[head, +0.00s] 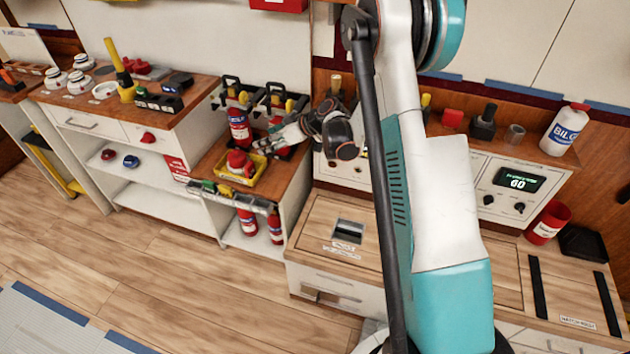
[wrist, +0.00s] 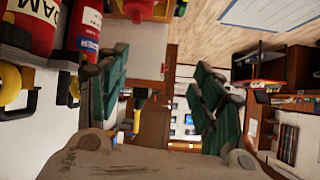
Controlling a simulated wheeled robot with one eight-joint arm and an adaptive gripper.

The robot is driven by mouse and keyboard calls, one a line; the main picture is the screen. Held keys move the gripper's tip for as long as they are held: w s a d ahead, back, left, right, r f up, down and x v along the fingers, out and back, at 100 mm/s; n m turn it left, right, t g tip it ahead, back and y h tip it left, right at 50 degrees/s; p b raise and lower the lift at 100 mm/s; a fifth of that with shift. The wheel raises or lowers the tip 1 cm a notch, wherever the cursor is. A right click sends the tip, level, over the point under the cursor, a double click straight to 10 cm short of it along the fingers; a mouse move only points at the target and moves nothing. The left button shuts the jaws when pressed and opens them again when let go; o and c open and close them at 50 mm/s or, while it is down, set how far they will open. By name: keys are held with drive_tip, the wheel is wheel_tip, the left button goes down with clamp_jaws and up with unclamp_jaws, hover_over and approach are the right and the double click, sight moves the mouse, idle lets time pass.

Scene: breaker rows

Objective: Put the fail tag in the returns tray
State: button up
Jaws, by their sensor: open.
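My gripper (head: 285,138) is above the low wooden counter in the head view, left of my arm. In the wrist view its two green fingers (wrist: 160,100) are spread wide with nothing between them. I cannot make out a fail tag in either view. A yellow tray (head: 253,178) with a red object in it sits on the low counter, just left of and below my gripper. I cannot read whether it is the returns tray.
A red extinguisher (head: 239,130) stands on the counter near my gripper; red cylinders (wrist: 88,28) crowd the upper left of the wrist view. Small blocks line the counter's front edge (head: 232,198). The floor (head: 130,260) is clear.

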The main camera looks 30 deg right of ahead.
drive_tip(key=s+a+r+m+g+h, duration=0.1)
drive_tip(key=s+a+r+m+h, duration=0.1)
drive_tip(key=s+r, duration=0.65)
drive_tip(key=s+a+r+m+h, duration=0.1)
drive_tip(key=s+a+r+h, duration=0.15)
drive_tip(key=s+r, duration=0.55)
drive_tip(key=s+r+m+h, duration=0.1)
drive_tip(key=s+m, duration=0.1)
drive_tip(key=s, duration=0.9)
drive_tip(key=s+d+r+m+h, duration=0.1)
drive_tip(key=s+m+h, duration=0.1)
drive_tip(key=s, duration=0.9)
drive_tip(key=shift+s+r, duration=0.25)
drive_tip(key=shift+r, duration=0.15)
drive_tip(key=shift+d, duration=0.1)
